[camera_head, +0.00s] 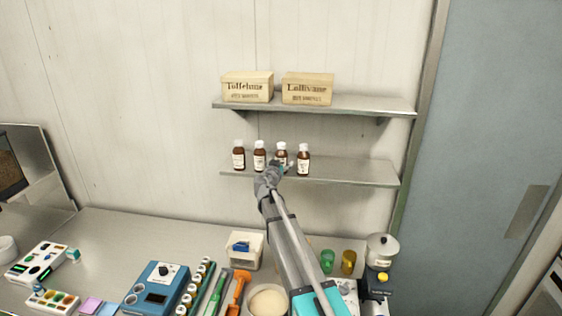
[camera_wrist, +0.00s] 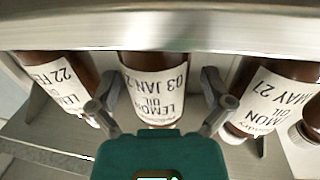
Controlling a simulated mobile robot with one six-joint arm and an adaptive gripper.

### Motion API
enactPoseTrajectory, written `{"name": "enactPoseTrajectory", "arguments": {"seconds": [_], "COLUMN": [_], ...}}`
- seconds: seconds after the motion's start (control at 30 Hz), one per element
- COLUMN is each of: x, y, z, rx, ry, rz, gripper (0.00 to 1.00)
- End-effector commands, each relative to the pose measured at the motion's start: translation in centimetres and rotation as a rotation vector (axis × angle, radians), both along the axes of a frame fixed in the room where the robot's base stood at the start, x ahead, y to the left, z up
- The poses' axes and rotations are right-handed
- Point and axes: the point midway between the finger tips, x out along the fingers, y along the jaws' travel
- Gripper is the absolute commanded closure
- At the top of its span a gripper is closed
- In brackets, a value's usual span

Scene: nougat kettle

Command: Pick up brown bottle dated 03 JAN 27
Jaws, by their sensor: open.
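The brown bottle dated 03 JAN 2… (camera_wrist: 155,85), its last digit cut off, has a white "LEMON OIL" label. It stands in the middle of the wrist view, where bottles appear upside down. My gripper (camera_wrist: 161,92) is open, with one finger on each side of this bottle; I cannot tell whether they touch it. In the head view, my gripper (camera_head: 279,166) is at the lower shelf, partly covering the third bottle from the left (camera_head: 281,150), which appears to be this one.
Brown bottles dated 22 FEB (camera_wrist: 62,85) and MAY 27 (camera_wrist: 268,95) flank it closely; another (camera_wrist: 311,120) is at the wrist view's right edge. The lower shelf (camera_head: 360,174) is clear to the right. The upper shelf (camera_head: 370,105) holds two boxes (camera_head: 247,87) (camera_head: 307,89). The counter below is cluttered.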

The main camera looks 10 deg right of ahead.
Motion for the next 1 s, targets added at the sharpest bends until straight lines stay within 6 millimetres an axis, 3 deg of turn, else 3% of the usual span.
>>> {"name": "enactPoseTrajectory", "arguments": {"seconds": [0.47,0.93,1.0], "x": [-0.05,-0.05,-0.05], "y": [-0.17,-0.16,-0.16], "z": [0.0,0.0,0.01], "rx": [0.0,0.0,0.0], "ry": [0.0,0.0,0.0], "rz": [-0.001,-0.001,-0.001], "gripper": [0.0,0.85,0.89]}}
